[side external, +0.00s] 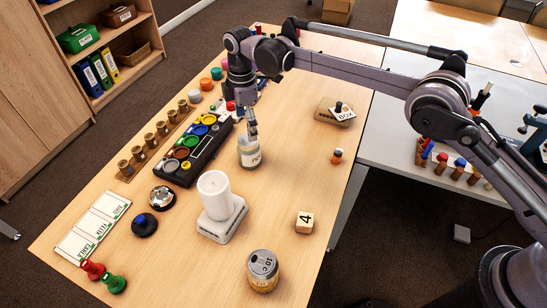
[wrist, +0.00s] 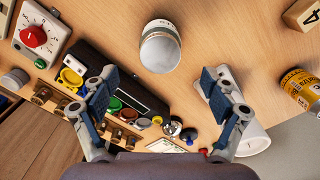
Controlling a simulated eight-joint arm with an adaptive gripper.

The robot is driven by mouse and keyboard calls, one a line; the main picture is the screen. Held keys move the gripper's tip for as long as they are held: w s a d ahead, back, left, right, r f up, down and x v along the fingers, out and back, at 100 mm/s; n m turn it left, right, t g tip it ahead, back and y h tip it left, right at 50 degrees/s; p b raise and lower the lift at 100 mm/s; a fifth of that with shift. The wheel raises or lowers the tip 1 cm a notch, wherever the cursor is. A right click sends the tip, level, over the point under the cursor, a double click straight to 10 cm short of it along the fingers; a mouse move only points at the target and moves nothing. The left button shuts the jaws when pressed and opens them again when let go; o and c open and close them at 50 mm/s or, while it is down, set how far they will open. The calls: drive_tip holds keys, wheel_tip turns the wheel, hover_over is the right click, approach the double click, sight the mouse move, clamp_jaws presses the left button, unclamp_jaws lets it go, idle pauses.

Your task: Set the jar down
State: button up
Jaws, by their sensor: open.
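The jar (side external: 249,157) is a pale, squat cylinder with a label. In the side view it stands upright on the wooden table (side external: 330,170), just right of the black paint tray. My gripper (side external: 252,130) is close by its rim in that view, and part of the jar's top is hidden behind it. In the wrist view the jar (wrist: 160,50) stands beyond my gripper (wrist: 160,95). The fingers appear apart from the jar.
A black tray of coloured cups (side external: 197,150) lies close left of the jar. A white cylinder on a white base (side external: 215,200) stands in front. A can (side external: 262,270), a cube marked 4 (side external: 304,222) and a box (side external: 330,110) stand around. Clear table lies right of the jar.

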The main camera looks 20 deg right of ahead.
drive_tip(key=shift+d+r, duration=0.15)
drive_tip(key=shift+r, duration=0.55)
drive_tip(key=s+d+r+m+t, duration=0.2)
drive_tip(key=s+d+r+m, duration=0.3)
drive_tip(key=d+r, duration=0.35)
drive_tip(key=s+d+r+m+t, duration=0.1)
drive_tip(key=s+d+r+m, duration=0.3)
drive_tip(key=d+r, duration=0.5)
drive_tip(key=s+d+f+m+t, duration=0.2)
drive_tip(key=s+d+f+m, duration=0.1)
drive_tip(key=s+d, duration=0.4)
drive_tip(key=s+d+f+m+t, duration=0.2)
drive_tip(key=s+d+m, duration=0.4)
drive_tip(key=s, duration=0.7)
drive_tip(key=shift+s+d+f, duration=0.25)
drive_tip(key=shift+d+f, duration=0.1)
drive_tip(key=shift+f, duration=0.5)
